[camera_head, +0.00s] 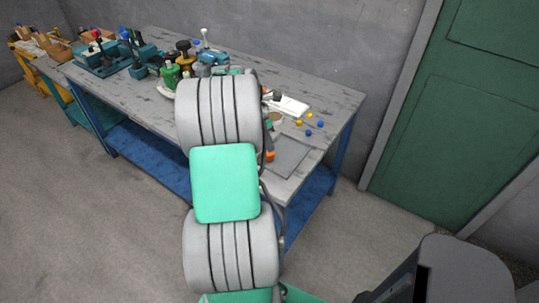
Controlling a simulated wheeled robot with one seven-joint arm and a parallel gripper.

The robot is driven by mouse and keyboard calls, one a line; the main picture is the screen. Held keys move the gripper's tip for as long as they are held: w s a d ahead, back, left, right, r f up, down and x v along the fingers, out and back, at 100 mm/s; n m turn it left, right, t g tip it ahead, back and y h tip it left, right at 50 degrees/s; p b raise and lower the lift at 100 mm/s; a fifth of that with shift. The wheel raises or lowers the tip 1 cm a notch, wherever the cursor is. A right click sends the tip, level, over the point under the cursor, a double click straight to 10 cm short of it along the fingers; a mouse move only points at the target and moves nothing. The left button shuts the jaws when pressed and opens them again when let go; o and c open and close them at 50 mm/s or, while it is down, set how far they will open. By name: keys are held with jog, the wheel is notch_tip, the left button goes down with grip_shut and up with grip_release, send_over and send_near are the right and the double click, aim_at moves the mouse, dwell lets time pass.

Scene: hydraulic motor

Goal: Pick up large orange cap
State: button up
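An orange piece (270,156) shows at the right side of my arm, by the near edge of the workbench. It is small in view and partly covered, so I cannot tell whether it is the large orange cap. My arm reaches from the bottom of the view up over the workbench (345,98) and hides part of its top. My gripper is hidden behind the arm, so its opening and anything in it do not show.
Small yellow and blue caps (309,115) lie at the bench's right end, near a white piece (290,105) and a grey plate (288,155). Tools and a green bottle-like item (171,74) stand to the left. A green door (465,110) is at the right.

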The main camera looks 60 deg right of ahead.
aim_at(269, 156)
jog(key=x, duration=0.6)
jog(key=shift+f+p, duration=0.25)
jog(key=shift+p, duration=0.1)
jog(key=shift+c, duration=0.5)
grip_shut()
